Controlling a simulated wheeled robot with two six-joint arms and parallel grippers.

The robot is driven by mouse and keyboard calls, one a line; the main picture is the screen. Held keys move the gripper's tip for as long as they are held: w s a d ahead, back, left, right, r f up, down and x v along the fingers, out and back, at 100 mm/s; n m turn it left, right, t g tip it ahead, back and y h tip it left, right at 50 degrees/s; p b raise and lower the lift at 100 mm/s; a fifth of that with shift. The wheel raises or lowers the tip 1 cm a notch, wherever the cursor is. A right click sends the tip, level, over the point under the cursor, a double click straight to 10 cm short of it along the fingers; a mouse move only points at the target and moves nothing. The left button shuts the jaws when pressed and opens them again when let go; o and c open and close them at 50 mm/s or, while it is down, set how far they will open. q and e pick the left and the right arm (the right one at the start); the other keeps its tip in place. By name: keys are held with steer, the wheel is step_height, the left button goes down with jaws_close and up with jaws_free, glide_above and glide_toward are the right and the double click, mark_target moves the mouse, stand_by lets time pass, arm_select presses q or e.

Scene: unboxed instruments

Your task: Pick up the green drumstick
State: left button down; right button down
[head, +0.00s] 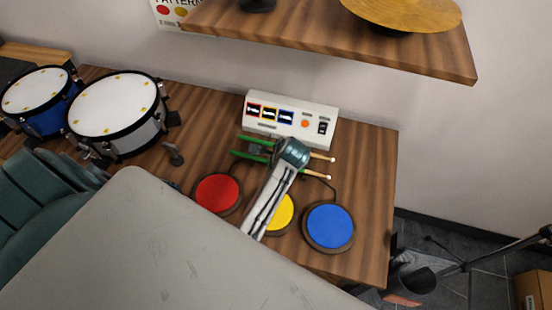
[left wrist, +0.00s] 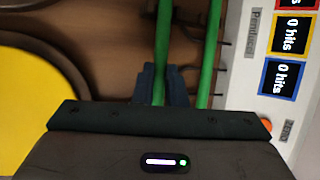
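Two green drumsticks with pale wooden tips lie roughly parallel on the wooden table. The far drumstick (head: 260,140) is close to the white box, and the near drumstick (head: 245,156) is on the pad side. My left gripper (head: 257,150) is low over them, with my forearm crossing both. In the left wrist view, my dark fingers (left wrist: 163,88) stand close together on either side of the near drumstick (left wrist: 162,45), seemingly touching it. The far drumstick (left wrist: 209,60) runs beside them, outside the fingers. My right gripper is not in view.
The white box (head: 290,106) with small displays stands behind the sticks. Red (head: 217,193), yellow (head: 283,213) and blue (head: 328,226) pads lie in front. Drums (head: 115,105) stand at left. A wooden shelf (head: 335,38) with a cymbal overhangs behind.

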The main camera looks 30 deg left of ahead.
arm_select(q)
steer(key=shift+r, duration=0.1)
steer(key=shift+r, duration=0.25)
step_height(320, 180, up, 3)
steer(key=shift+s+f+b, duration=0.1)
steer(key=shift+b, duration=0.3)
steer(key=s, duration=0.5)
steer(key=s+b, duration=0.1)
steer(key=s, duration=0.3)
steer(key=s+r, duration=0.1)
steer(key=s, duration=0.4)
steer(key=shift+s+a+r+b, duration=0.1)
steer(key=shift+s+b, duration=0.2)
steer(key=shift+s, duration=0.05)
steer(key=shift+s+r, duration=0.1)
steer(key=shift+s, duration=0.4)
